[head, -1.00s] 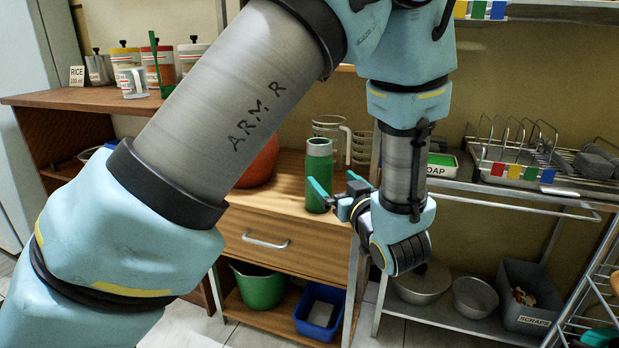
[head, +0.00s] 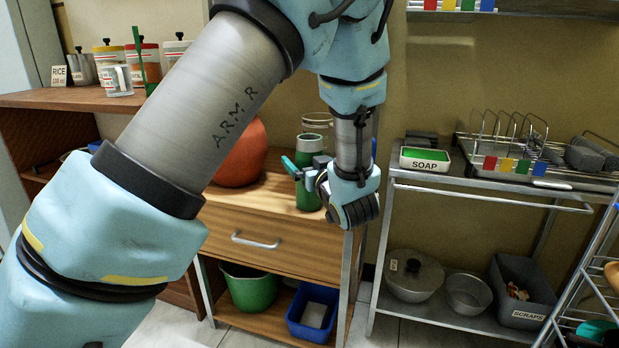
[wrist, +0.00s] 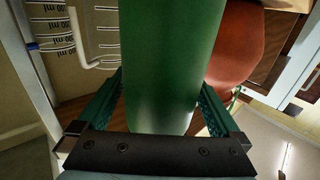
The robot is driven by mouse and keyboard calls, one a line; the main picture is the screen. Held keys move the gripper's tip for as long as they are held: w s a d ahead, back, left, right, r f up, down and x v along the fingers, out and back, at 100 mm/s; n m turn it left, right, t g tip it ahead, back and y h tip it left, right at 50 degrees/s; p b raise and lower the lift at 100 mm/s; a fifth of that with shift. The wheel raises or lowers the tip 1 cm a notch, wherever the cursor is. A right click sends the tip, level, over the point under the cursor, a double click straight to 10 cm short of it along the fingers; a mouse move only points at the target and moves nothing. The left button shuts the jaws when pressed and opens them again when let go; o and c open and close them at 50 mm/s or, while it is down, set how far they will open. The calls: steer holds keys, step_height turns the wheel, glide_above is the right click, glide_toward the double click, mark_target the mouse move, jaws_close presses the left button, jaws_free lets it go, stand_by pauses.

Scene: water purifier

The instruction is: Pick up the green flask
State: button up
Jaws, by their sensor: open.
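The green flask (head: 309,188), with a grey cap, stands upright on the wooden top of the drawer cabinet in the head view. In the wrist view the green flask (wrist: 165,65) fills the middle, between the two teal fingers of my gripper (wrist: 162,105). The fingers are apart, one on each side of the flask, and it looks as if gaps remain; contact is not clear. In the head view my gripper (head: 297,168) is at the flask, and my wrist hides part of the flask's right side.
An orange-red round vessel (head: 243,155) stands left of the flask. A clear measuring jug (head: 317,122) is close behind it and shows in the wrist view with its handle (wrist: 88,45). A metal rack (head: 460,182) with a soap box (head: 425,159) stands to the right.

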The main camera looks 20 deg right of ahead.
steer(key=shift+w, duration=0.2)
steer(key=shift+c, duration=0.2)
jaws_close()
stand_by(0.4)
steer(key=shift+r, duration=0.1)
